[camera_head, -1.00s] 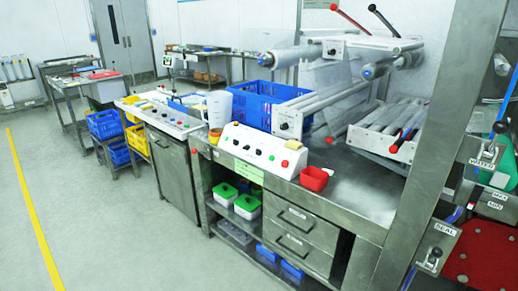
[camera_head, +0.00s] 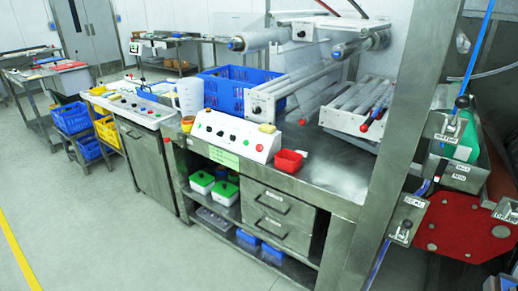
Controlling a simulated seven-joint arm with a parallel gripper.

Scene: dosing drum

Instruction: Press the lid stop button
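I cannot pick out a button marked as the lid stop; no such label is readable. A white control box (camera_head: 236,143) with several knobs and buttons sits on the steel bench. One of its buttons is a red button (camera_head: 259,148) low on its right end. A second white console (camera_head: 128,112) with small coloured buttons tops the cabinet to the left. At the right, a red plate (camera_head: 462,222) shows beside levers with labels that seem to read WATER and SEAL. My gripper is not in view.
A steel post (camera_head: 405,130) stands between the bench and the red plate. A red bin (camera_head: 289,161) and a blue crate (camera_head: 235,93) are on the bench. Film rollers (camera_head: 290,80) stand above it. The grey floor (camera_head: 95,220) at front left is clear.

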